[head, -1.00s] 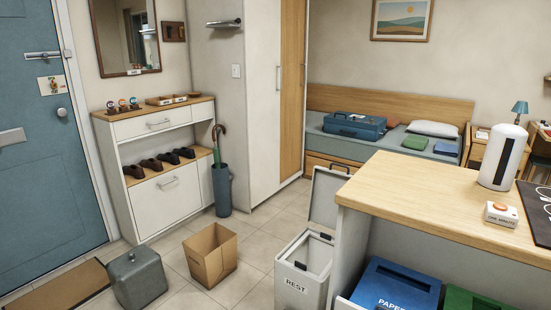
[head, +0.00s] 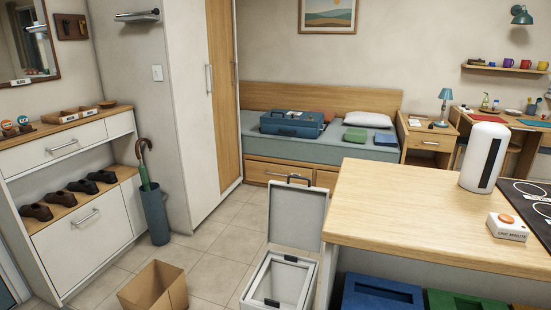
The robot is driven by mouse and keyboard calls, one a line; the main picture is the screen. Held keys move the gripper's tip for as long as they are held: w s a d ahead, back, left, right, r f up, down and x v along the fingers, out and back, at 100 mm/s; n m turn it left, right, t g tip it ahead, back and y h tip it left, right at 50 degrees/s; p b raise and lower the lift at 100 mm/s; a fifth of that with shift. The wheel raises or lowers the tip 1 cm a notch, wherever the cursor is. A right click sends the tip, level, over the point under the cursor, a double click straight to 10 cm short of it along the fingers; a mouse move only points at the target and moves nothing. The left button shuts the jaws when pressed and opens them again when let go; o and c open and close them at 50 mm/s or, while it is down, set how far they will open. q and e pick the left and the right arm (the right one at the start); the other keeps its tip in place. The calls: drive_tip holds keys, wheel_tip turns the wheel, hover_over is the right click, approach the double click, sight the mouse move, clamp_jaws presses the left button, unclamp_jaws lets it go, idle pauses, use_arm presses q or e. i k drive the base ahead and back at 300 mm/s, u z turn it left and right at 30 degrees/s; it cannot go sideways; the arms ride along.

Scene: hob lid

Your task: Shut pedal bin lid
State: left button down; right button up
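The pedal bin (head: 252,291) is a pale grey bin on the tiled floor, just left of the wooden counter. Its lid (head: 297,217) stands open, raised upright at the back, with a dark handle at its top edge. The bin's lower part is cut off by the bottom of the picture. Neither of my grippers shows in the head view.
The wooden counter (head: 430,208) stands close on the bin's right, with a blue bin (head: 382,294) and a green bin (head: 465,304) below it. A cardboard box (head: 155,289) sits on the floor to the left. Tiled floor (head: 215,238) is clear behind the box.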

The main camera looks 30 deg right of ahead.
sight(296, 214)
drive_tip(key=i, duration=2.2)
drive_tip(key=z, duration=3.4)
